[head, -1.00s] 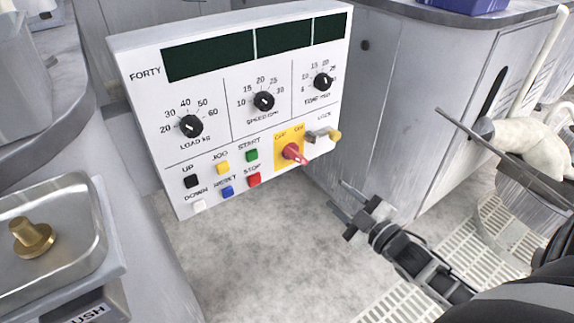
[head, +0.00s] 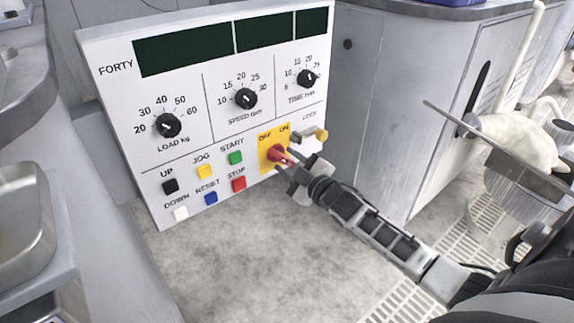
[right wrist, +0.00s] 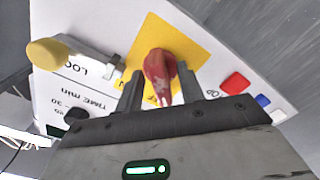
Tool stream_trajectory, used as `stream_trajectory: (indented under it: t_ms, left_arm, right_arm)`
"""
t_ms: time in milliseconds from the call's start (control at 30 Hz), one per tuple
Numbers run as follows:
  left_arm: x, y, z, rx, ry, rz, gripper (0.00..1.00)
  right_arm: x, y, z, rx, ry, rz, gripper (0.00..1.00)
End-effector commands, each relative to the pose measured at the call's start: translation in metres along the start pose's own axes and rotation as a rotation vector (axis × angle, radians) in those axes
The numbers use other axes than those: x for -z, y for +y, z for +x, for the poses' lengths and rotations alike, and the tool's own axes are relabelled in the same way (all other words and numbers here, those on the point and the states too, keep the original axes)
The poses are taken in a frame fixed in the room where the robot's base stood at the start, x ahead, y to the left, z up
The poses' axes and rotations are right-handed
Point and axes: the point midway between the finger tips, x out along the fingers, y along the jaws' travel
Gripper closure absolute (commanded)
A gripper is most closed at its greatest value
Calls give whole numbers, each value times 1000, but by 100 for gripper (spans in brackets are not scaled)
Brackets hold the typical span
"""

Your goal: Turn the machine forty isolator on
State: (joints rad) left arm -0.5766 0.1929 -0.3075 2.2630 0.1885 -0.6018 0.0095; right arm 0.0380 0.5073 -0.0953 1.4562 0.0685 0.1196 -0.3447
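The machine forty panel (head: 120,165) is white and marked FORTY. Its isolator is a red handle (head: 278,153) on a yellow plate (head: 266,165) labelled OFF at left and ON at right. My right gripper (head: 290,168) is at this handle. In the right wrist view, the red handle (right wrist: 158,72) lies between the two open fingers of my right gripper (right wrist: 158,90); I cannot tell whether either finger touches it. The handle's exact setting is hard to read. The panel's displays (head: 185,50) are dark. My left gripper is not in view.
A lock with a yellowish knob (head: 321,134) sits just right of the isolator. The red stop button (head: 239,184) and green start button (head: 236,158) are close on its left. A metal tray (head: 25,225) stands at lower left. The floor below is clear.

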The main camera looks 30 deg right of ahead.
Motion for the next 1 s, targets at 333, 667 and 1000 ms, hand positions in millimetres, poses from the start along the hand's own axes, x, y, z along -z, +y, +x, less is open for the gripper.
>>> stream_trajectory:
  t_ms: [333, 667, 1000]
  left_arm:
    - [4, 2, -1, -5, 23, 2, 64]
    - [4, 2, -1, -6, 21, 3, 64]
    - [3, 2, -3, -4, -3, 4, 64]
  right_arm:
    - [0, 0, 10, 0, 0, 0, 62]
    - [0, 0, 9, 0, 0, 0, 100]
    - [1, 1, 9, 1, -1, 64, 100]
